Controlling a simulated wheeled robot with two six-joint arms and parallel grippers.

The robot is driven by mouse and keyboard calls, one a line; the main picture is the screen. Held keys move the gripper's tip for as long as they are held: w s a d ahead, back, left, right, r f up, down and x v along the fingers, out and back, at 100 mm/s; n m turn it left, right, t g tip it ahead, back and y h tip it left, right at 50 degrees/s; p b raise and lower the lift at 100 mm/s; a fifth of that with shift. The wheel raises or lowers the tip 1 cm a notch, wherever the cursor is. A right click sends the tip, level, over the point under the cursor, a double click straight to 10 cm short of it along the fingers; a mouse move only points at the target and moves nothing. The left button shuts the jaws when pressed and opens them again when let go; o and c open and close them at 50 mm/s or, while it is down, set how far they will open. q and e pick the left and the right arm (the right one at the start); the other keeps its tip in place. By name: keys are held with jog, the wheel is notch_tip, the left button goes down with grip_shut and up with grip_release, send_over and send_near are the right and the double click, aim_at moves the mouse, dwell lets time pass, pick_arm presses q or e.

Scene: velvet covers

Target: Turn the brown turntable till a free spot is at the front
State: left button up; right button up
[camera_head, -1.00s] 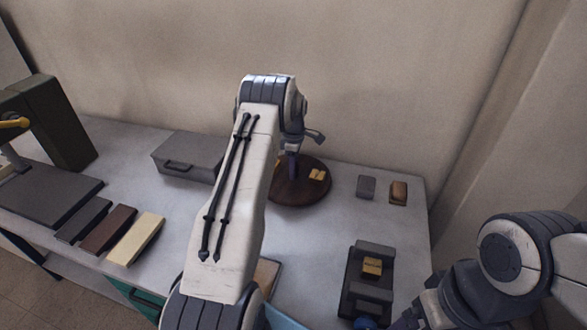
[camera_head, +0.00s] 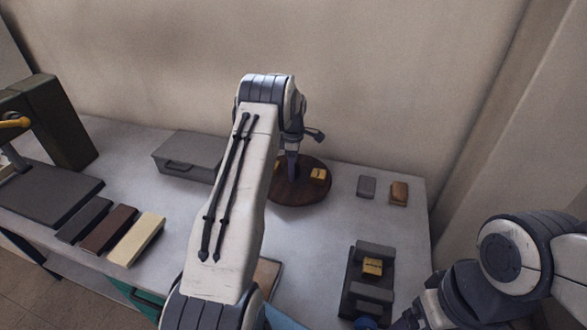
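The brown turntable (camera_head: 300,195) is a round dark disc near the back of the table, right of centre. A small yellow block (camera_head: 318,174) sits on its right part. Another yellowish piece (camera_head: 277,165) shows at its left, mostly hidden behind my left arm. My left gripper (camera_head: 292,172) points down at the disc between these two pieces, with its tip at or just above the surface. Contact and finger spacing cannot be made out. The disc's left edge is hidden by my arm. My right gripper (camera_head: 408,318) is at the bottom edge, partly cut off.
A grey block (camera_head: 366,186) and a brown block (camera_head: 398,192) lie right of the turntable. A grey lidded box (camera_head: 187,156) stands left of it. A dark fixture (camera_head: 371,286) holding a yellow block is at front right. Grey, brown and cream bars (camera_head: 136,240) lie left.

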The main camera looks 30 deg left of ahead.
pick_arm(q)
jog(key=shift+d, duration=0.2)
jog(key=shift+w+r, duration=0.1)
jog(key=shift+r, duration=0.35)
notch_tip(320, 180, up, 9)
jog(key=shift+f+b, duration=0.2)
jog(key=shift+b, duration=0.55)
jog(key=shift+r, duration=0.45)
